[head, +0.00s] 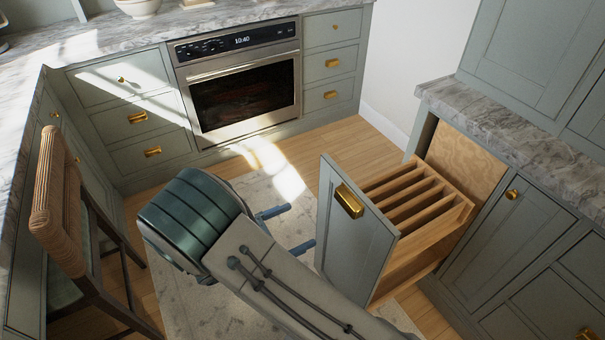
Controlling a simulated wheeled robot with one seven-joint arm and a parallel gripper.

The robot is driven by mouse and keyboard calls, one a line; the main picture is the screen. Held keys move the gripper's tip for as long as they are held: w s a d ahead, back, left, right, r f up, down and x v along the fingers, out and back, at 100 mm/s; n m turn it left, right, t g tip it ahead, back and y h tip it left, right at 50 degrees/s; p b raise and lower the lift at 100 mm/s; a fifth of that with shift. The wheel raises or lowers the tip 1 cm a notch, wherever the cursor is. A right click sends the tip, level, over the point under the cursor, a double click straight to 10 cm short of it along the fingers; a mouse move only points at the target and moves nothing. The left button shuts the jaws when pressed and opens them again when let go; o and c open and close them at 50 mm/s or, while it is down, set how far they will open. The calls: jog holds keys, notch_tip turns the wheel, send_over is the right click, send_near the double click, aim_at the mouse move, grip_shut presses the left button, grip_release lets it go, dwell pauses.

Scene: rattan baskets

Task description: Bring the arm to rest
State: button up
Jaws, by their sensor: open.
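My arm (290,285) reaches in from the bottom of the head view, and its rounded green joint housing (188,215) hangs over the pale rug. My gripper (302,225) shows partly behind the arm as two blue fingers pointing right. The fingers are apart, and nothing shows between them. The open drawer (350,230) is close to the right of the fingertips, with a gap visible in the picture. The base of the gripper is hidden by the arm.
The drawer, with wooden dividers (425,197) and a brass handle (348,201), juts from the right cabinets. A chair (75,200) stands at left. An oven (240,82) is at the back. Wooden floor (345,140) is clear between oven and drawer.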

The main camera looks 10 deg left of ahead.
jog(key=shift+d, duration=0.1)
jog(key=s+d+r+m+g+y+p, duration=0.1)
jog(key=d+r+m+g+y, duration=0.1)
jog(key=d+r+m+g, duration=0.5)
jog(key=s+d+r+m+g+y, duration=0.1)
jog(key=d+r+m+g+y, duration=0.25)
jog(key=d, duration=0.55)
jog(key=s+d+r+m+t+y+p, duration=0.2)
jog(key=s+d+r+m+y, duration=0.6)
jog(key=m, duration=0.7)
jog(key=shift+s+d+r+y, duration=0.15)
jog(key=shift+r+y, duration=0.2)
jog(key=shift+r, duration=0.65)
